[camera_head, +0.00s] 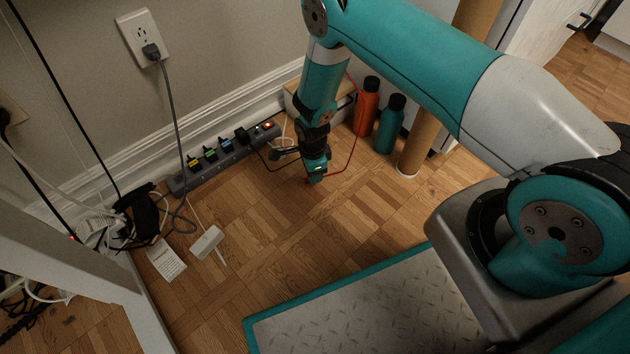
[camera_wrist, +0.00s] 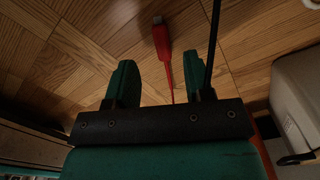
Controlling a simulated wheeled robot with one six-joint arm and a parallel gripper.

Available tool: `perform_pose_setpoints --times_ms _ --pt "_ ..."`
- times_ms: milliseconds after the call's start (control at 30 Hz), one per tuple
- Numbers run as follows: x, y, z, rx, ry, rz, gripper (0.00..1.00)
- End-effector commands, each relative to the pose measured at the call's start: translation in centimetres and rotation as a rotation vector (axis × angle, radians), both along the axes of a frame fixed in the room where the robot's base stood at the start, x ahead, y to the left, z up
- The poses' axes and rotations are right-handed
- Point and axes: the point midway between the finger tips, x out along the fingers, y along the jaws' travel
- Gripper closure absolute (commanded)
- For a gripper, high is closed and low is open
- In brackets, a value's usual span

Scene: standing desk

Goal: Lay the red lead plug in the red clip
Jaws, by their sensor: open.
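The red lead plug (camera_wrist: 163,42), red with a grey tip, lies on the wooden floor in the wrist view. It points away from my gripper (camera_wrist: 158,60), and its thin red lead runs back between the fingers. My gripper is open, with a teal finger on each side of the plug's line; I cannot tell its height above the plug. In the head view my gripper (camera_head: 315,174) hangs low over the floor and mostly hides the plug. The red lead (camera_head: 354,150) loops up to the right. I cannot make out the red clip in either view.
A power strip (camera_head: 178,184) with several plugs lies along the wall. An orange bottle (camera_head: 366,108), a teal bottle (camera_head: 390,126) and a cardboard tube (camera_head: 418,147) stand right. A black cable (camera_wrist: 212,45) passes beside the right finger.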

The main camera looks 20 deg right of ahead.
Motion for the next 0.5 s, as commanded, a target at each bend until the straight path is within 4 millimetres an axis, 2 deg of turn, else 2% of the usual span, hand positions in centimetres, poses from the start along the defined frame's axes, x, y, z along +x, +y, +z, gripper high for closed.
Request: perform_pose_setpoints --times_ms 33,200,467,500 --pt "0.1 0.0 -1.4 0.0 0.001 0.0 0.52" --pt "0.4 0.0 -3.6 0.0 0.001 0.0 0.52" --pt "0.4 0.0 -3.7 0.0 0.0 0.0 0.52" --pt "0.4 0.0 -3.7 0.0 0.0 0.0 0.57"
